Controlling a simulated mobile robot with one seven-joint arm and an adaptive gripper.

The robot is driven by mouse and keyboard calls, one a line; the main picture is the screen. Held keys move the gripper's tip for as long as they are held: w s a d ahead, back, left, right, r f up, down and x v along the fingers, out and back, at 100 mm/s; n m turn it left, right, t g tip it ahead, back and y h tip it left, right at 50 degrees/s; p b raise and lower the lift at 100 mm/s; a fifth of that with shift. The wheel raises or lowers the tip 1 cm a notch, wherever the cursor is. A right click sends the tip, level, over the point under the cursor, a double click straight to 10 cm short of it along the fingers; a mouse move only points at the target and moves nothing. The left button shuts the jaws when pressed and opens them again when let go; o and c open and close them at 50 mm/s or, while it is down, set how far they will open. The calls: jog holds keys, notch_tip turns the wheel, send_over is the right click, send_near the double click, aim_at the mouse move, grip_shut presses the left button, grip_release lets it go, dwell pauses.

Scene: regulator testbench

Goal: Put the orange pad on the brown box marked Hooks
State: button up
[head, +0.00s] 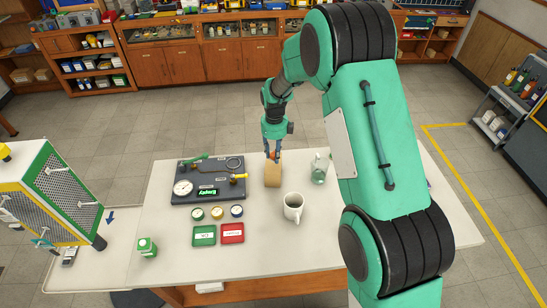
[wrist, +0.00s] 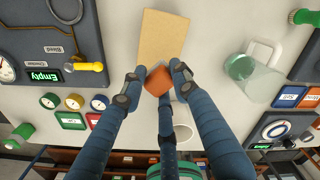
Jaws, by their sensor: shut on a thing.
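My gripper (head: 273,151) is above the table at the far end of the brown box (head: 272,176), pointing down. In the wrist view, its blue fingers (wrist: 156,82) are shut on the orange pad (wrist: 161,80), which looks like a small orange block. The pad overlaps the near end of the brown box (wrist: 163,35) in that view. I cannot tell whether the pad touches the box. Only a little orange shows between the fingers in the head view. The box lies flat on the white table, and no Hooks marking is readable.
A dark gauge panel (head: 208,181) lies left of the box. Round gauges (head: 217,212) and green (head: 204,236) and red (head: 232,233) trays lie front left. The table's front middle is clear.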

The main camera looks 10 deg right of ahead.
jog(key=shift+w+a, duration=0.1)
jog(key=shift+w, duration=0.6)
jog(key=shift+f, duration=0.15)
jog(key=shift+f, duration=1.65)
jog(key=shift+f, duration=0.2)
jog(key=o, duration=0.9)
jog(key=shift+r, duration=0.1)
jog(key=shift+r, duration=0.1)
notch_tip(320, 180, up, 12)
jog(key=shift+r, duration=0.1)
